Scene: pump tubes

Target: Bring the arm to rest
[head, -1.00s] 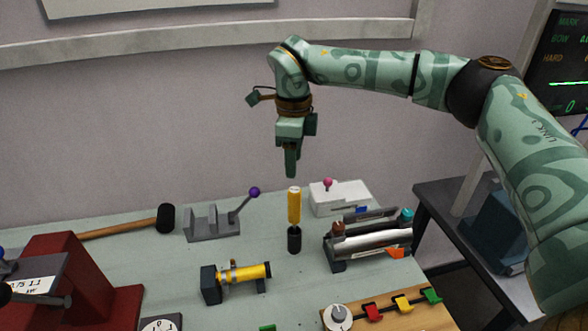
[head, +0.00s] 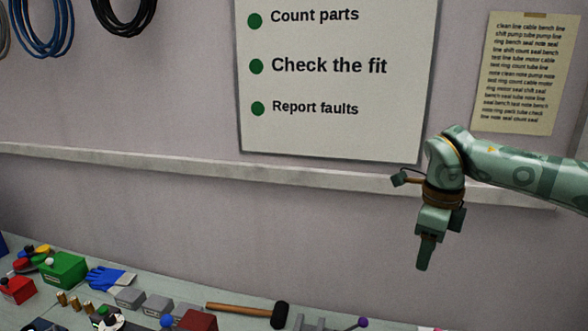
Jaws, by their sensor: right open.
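My right gripper (head: 425,255) hangs pointing down in front of the wall, at the right of the head view. It is above the back edge of the bench and touches nothing. It is seen edge-on, and nothing shows between its fingers. My right arm (head: 510,170) comes in from the right edge. My left gripper is not in the view.
The bench (head: 215,290) runs along the bottom. On it are a mallet (head: 240,309), a green box (head: 64,269), a blue glove (head: 110,279), a red box (head: 18,290) and grey blocks (head: 155,304). A sign (head: 335,130) and a wall rail (head: 200,168) are behind. The air left of my gripper is clear.

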